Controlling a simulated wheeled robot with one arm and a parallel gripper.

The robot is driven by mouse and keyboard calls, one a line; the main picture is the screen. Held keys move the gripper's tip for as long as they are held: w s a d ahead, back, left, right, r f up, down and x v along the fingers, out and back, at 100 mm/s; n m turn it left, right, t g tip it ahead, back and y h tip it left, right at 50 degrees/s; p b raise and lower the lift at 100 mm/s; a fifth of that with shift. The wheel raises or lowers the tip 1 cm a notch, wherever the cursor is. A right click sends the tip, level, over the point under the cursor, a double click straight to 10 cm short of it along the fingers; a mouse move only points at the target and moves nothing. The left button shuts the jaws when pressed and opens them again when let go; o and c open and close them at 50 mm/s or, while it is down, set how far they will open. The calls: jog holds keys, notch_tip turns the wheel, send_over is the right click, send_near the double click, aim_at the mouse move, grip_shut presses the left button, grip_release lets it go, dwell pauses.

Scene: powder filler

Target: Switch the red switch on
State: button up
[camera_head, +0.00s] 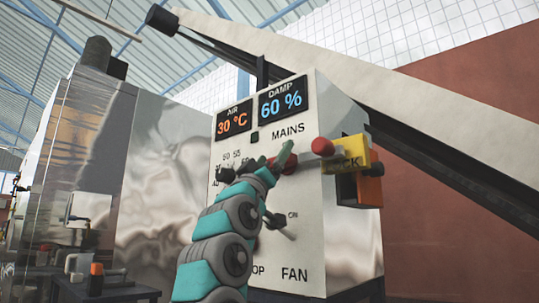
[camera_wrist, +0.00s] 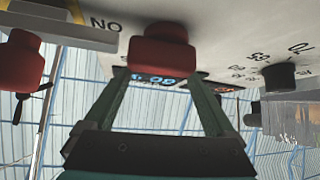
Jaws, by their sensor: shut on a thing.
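The red switch (camera_head: 291,166) is on the white front panel below the word MAINS, partly hidden by my gripper in the head view. In the wrist view the red switch (camera_wrist: 163,50) shows as a thick red block between the two green fingers. My gripper (camera_wrist: 162,78) is shut on the red switch, one finger on each side. In the head view my gripper (camera_head: 280,160) reaches the panel from below. I cannot tell the switch's exact setting.
A red knob (camera_head: 322,147) and a yellow plate (camera_head: 352,157) with an orange part stand right of the panel. Two displays (camera_head: 283,98) sit above. A sloped conveyor (camera_head: 400,95) passes behind.

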jog(key=o, duration=1.1)
jog(key=shift+w+d+f, duration=0.35)
jog(key=shift+w+d, duration=0.1)
jog(key=shift+d, duration=0.2)
jog(key=shift+c, duration=0.2)
jog(key=shift+f, duration=0.25)
jog(key=a+r+b+v, duration=0.1)
jog(key=b+v, duration=0.2)
jog(key=v, duration=0.5)
jog(key=shift+s, duration=0.3)
jog(key=shift+r, duration=0.1)
